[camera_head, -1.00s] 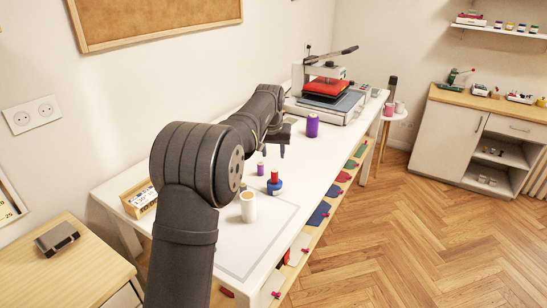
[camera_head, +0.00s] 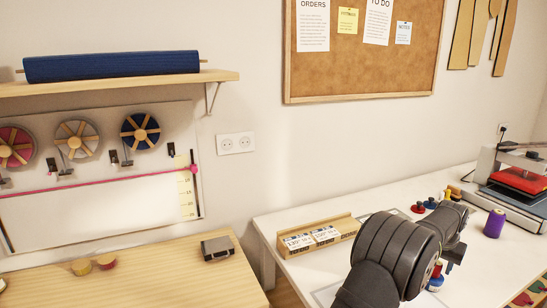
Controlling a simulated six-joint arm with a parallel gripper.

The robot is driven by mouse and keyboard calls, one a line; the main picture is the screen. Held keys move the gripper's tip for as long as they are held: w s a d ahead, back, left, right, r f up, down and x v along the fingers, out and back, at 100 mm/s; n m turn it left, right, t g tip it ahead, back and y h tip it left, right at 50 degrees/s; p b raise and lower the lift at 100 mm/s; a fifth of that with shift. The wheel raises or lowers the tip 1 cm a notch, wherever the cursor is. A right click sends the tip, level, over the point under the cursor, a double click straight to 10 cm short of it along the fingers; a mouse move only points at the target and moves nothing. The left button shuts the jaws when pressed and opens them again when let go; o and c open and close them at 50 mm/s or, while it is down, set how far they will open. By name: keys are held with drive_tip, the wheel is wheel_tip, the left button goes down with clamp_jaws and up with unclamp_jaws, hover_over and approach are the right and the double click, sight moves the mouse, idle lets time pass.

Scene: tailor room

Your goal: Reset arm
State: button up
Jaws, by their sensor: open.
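My arm reaches over the white table (camera_head: 285,225) at the lower right of the head view. My gripper (camera_head: 454,254) shows only in part, as a small dark shape behind the arm's thick joint. It is open, and I see nothing in it. It is above the tabletop, to the left of a purple thread spool (camera_head: 494,223). A blue and red spool (camera_head: 436,277) stands close by, partly hidden by my arm.
A wooden box with labelled cards (camera_head: 318,238) sits at the table's left end. A heat press (camera_head: 512,180) stands at the far right. Small red and blue spools (camera_head: 430,204) lie behind my arm. A wooden desk (camera_head: 150,265) at left holds a dark grey box (camera_head: 217,248).

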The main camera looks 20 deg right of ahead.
drive_tip(key=shift+x, duration=1)
drive_tip(key=shift+a+r, duration=0.1)
drive_tip(key=shift+r, duration=2)
